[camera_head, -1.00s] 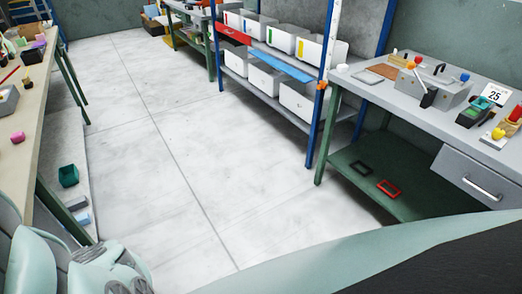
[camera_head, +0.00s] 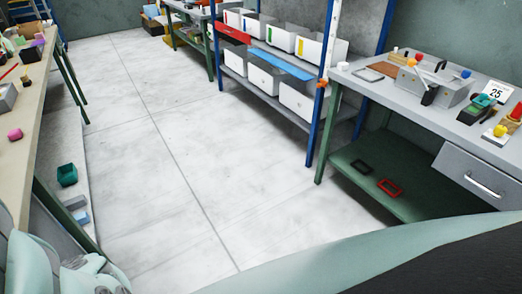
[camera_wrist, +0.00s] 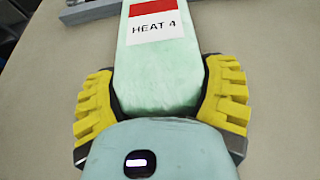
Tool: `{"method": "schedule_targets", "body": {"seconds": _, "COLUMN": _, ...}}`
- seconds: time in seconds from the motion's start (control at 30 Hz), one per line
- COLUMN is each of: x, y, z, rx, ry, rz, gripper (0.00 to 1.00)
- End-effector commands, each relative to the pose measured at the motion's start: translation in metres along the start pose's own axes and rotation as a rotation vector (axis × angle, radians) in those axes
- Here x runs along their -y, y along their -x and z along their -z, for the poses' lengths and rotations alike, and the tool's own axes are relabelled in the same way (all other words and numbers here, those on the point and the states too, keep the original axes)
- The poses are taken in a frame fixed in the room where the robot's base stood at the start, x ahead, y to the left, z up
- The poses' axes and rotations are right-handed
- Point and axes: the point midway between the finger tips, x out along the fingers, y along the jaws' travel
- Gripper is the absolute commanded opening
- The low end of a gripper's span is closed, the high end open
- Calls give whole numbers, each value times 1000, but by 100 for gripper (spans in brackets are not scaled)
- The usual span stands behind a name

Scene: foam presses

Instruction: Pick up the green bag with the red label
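The pale green bag (camera_wrist: 158,80) lies along the middle of the wrist view. Its white label (camera_wrist: 156,28) has a red band and the words "HEAT 4". My gripper (camera_wrist: 164,72) has one yellow ribbed finger on each side of the bag, spread wide. The fingers look open, very close to the bag's sides; any contact is hard to make out. The bag cannot be made out in the head view, where part of my arm shows at the lower left.
In the wrist view, a beige surface (camera_wrist: 275,120) lies around the bag, with a grey object (camera_wrist: 88,12) at the top left.

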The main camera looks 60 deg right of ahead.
Motion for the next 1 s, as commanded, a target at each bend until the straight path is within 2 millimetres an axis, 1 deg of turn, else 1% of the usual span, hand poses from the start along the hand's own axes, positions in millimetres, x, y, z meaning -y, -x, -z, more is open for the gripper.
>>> {"method": "schedule_targets", "body": {"seconds": 0.03, "x": 0, "y": 0, "z": 0, "rx": 1, "ry": 0, "rz": 1, "gripper": 48}}
{"method": "schedule_targets", "body": {"seconds": 0.13, "x": 0, "y": 0, "z": 0, "rx": 1, "ry": 0, "rz": 1, "gripper": 38}}
{"method": "schedule_targets", "body": {"seconds": 0.17, "x": 0, "y": 0, "z": 0, "rx": 1, "ry": 0, "rz": 1, "gripper": 37}}
{"method": "schedule_targets", "body": {"seconds": 0.2, "x": 0, "y": 0, "z": 0, "rx": 1, "ry": 0, "rz": 1, "gripper": 32}}
{"method": "schedule_targets", "body": {"seconds": 0.43, "x": 0, "y": 0, "z": -1, "rx": 1, "ry": 0, "rz": 1, "gripper": 32}}
{"method": "schedule_targets", "body": {"seconds": 0.57, "x": 1, "y": 3, "z": -6, "rx": 2, "ry": -1, "rz": 1, "gripper": 32}}
{"method": "schedule_targets", "body": {"seconds": 0.73, "x": 2, "y": 9, "z": -22, "rx": 3, "ry": 0, "rz": 4, "gripper": 32}}
{"method": "schedule_targets", "body": {"seconds": 0.87, "x": 2, "y": 18, "z": -43, "rx": 5, "ry": -1, "rz": 3, "gripper": 32}}
{"method": "schedule_targets", "body": {"seconds": 0.9, "x": 2, "y": 6, "z": -38, "rx": 7, "ry": -2, "rz": 3, "gripper": 32}}
{"method": "schedule_targets", "body": {"seconds": 1.0, "x": 1, "y": -14, "z": -46, "rx": 7, "ry": -3, "rz": 1, "gripper": 32}}
